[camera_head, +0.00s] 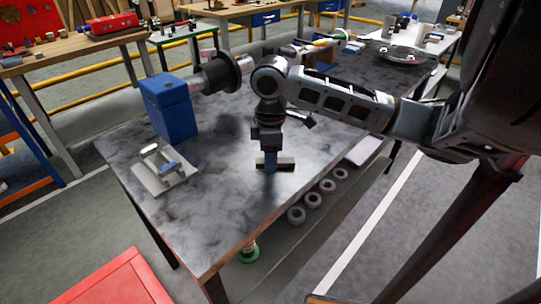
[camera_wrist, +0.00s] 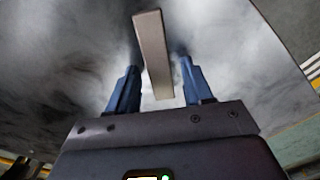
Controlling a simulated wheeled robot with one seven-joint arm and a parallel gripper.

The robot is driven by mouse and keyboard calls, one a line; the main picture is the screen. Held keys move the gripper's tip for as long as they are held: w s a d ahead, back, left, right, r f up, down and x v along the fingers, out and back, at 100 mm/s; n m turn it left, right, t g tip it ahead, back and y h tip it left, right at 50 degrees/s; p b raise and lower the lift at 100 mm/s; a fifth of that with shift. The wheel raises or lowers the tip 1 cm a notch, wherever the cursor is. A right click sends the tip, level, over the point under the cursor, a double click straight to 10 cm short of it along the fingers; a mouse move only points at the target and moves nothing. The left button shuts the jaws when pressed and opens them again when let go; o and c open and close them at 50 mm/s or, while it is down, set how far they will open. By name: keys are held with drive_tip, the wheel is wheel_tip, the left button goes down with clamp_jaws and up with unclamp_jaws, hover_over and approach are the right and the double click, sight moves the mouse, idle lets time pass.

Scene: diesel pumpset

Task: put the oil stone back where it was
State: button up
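The oil stone is most likely the long narrow bar (camera_wrist: 154,50), pale grey-beige, between the two blue fingers of my gripper (camera_wrist: 158,66) in the wrist view. A thin gap shows between the bar and each finger, so the gripper looks open around it. In the head view my gripper (camera_head: 271,161) points straight down at the dark tabletop (camera_head: 225,190). The bar (camera_head: 286,162) shows there as a short strip on both sides of the fingers, at or just above the table surface. The fingers hide its middle.
A light plate (camera_head: 160,184) with a metal piece and a blue part lies to the left. A blue block-shaped housing (camera_head: 170,108) stands behind it. Several grey rings (camera_head: 312,200) sit on a lower shelf at the right edge. The table's front part is clear.

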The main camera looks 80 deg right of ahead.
drive_tip(key=shift+r, duration=0.1)
wheel_tip(320, 180, up, 12)
drive_tip(key=p, duration=0.1)
idle(0.5)
